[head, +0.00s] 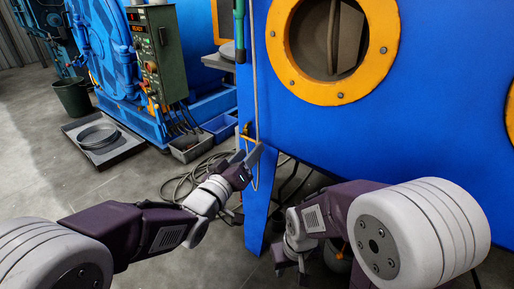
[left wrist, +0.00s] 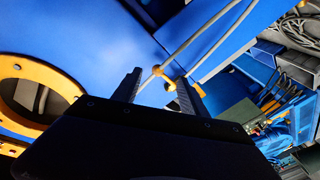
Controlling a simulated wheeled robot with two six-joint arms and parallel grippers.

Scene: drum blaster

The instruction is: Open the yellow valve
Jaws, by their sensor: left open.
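The yellow valve (head: 246,133) is a small yellow-orange handle at the lower left edge of the blue cabinet, by a thin grey pipe. My left gripper (head: 249,156) is just below it in the head view. In the left wrist view, the valve (left wrist: 163,75) shows between the two open fingertips of my left gripper (left wrist: 160,86). I cannot tell whether a finger touches it. My right gripper (head: 291,268) hangs low near the floor, away from the valve. It is small and dark, and its opening is unclear.
The blue cabinet (head: 430,100) with a round yellow-rimmed window (head: 285,50) fills the right. Its blue leg (head: 258,215) stands beside my left gripper. Loose hoses (head: 185,184) and blue and grey bins (head: 190,147) lie on the floor to the left. A green control box (head: 155,50) stands behind.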

